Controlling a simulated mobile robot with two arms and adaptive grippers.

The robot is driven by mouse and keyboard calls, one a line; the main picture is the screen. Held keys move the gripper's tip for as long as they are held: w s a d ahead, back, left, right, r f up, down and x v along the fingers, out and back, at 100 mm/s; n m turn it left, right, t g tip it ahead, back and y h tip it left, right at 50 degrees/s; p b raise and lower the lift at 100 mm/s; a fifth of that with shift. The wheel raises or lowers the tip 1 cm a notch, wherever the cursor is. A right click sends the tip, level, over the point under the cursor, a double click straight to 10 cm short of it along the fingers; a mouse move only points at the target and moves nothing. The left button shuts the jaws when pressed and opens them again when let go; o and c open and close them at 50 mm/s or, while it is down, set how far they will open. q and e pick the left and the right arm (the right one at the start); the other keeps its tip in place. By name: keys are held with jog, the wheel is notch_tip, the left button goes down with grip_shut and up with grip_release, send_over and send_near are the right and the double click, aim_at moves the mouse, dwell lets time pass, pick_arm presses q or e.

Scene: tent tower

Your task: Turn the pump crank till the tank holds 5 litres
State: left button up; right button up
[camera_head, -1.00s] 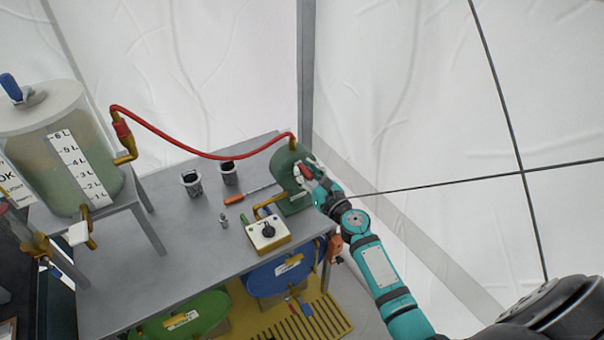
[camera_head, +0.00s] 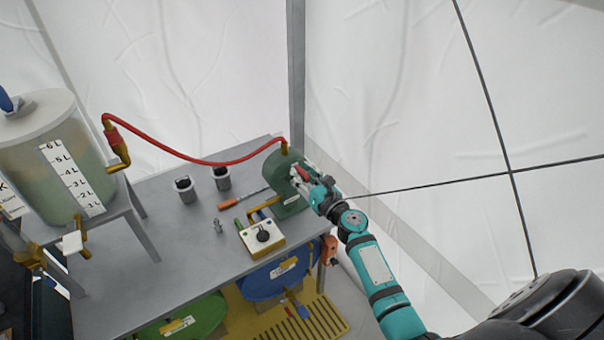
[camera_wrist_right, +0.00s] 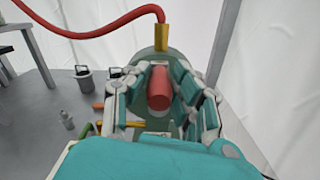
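The green pump (camera_head: 282,166) stands at the far right end of the grey table, with a red crank handle (camera_head: 302,172) on its right side. The handle also shows in the right wrist view (camera_wrist_right: 158,88). My right gripper (camera_head: 308,176) is at the crank, its fingers closed in around the red handle on both sides. The clear tank (camera_head: 85,165) stands at the left on a raised stand, with a white litre scale (camera_head: 70,178) marked up to 6 L. Greenish liquid shows inside, but its exact level is hard to read. My left gripper is out of view.
A red hose (camera_head: 190,158) arches from pump to tank. On the table are two grey cups (camera_head: 186,191), an orange-handled screwdriver (camera_head: 232,204) and a white box with a black knob (camera_head: 262,238). Blue (camera_head: 285,272) and green (camera_head: 190,322) drums are below. The white tent wall is behind.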

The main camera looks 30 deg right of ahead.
jog(key=o, duration=0.4)
jog(key=shift+c, duration=0.2)
jog(key=s+d, duration=0.1)
jog(key=s, duration=1.1)
